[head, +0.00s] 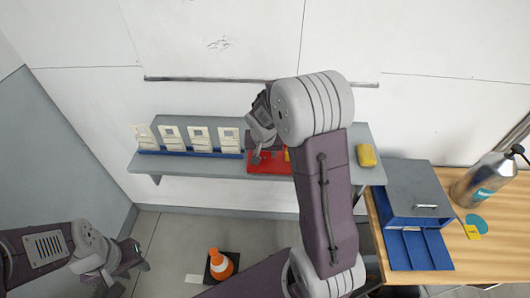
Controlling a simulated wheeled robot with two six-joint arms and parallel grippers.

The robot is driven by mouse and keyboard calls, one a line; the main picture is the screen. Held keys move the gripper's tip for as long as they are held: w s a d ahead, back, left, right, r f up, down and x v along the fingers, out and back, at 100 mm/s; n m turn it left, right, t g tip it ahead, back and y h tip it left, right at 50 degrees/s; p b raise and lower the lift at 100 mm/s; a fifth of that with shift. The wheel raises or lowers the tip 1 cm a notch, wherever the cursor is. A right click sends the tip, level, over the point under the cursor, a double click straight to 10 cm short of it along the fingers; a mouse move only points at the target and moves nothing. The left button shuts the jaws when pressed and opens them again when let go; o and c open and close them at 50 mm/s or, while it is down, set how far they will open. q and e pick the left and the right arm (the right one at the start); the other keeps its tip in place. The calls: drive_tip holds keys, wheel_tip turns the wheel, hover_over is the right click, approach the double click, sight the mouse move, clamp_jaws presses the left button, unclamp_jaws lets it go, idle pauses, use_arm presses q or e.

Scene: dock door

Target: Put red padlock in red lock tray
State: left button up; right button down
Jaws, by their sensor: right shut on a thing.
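The red lock tray (268,168) lies on the grey wall shelf, right of the row of cards. My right gripper (264,156) points down over the tray, with its fingers at the tray's level in the picture. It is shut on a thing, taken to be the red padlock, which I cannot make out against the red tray. My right forearm hides the tray's right side. A small yellow-orange bit (287,155) shows beside the arm at the tray. My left gripper (130,279) is low at the left, empty and seemingly open, far from the shelf.
Several white cards stand in a blue rack (190,153) on the shelf (218,172). A yellow block (367,155) sits at its right end. A wooden table (490,255) holds a grey-blue box (418,195) and a bottle (485,180). An orange cone (221,262) stands on the floor.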

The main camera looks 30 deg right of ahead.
drive_tip(key=shift+f, duration=0.15)
drive_tip(key=c, duration=0.8)
unclamp_jaws()
drive_tip(key=shift+r, duration=0.5)
drive_tip(key=p+v, duration=0.1)
drive_tip(key=v, duration=1.1)
drive_tip(key=s+a+f+n+g+y, duration=0.1)
drive_tip(key=s+a+f+n, duration=0.1)
drive_tip(key=s+f, duration=0.2)
drive_tip(key=s+a+f+n, duration=0.2)
drive_tip(key=s+a+f, duration=0.1)
drive_tip(key=s, duration=0.2)
drive_tip(key=s+a+f+n+g+y, duration=0.1)
drive_tip(key=s+a+f+n, duration=0.1)
drive_tip(key=s+a+f, duration=0.1)
drive_tip(key=shift+s+f+g+y, duration=0.15)
drive_tip(key=shift+s+f, duration=0.25)
drive_tip(key=shift+s, duration=0.2)
drive_tip(key=shift+s+f+g+y, duration=0.15)
drive_tip(key=shift+s+f, duration=0.25)
drive_tip(key=shift+s, duration=0.15)
drive_tip(key=shift+w, duration=0.1)
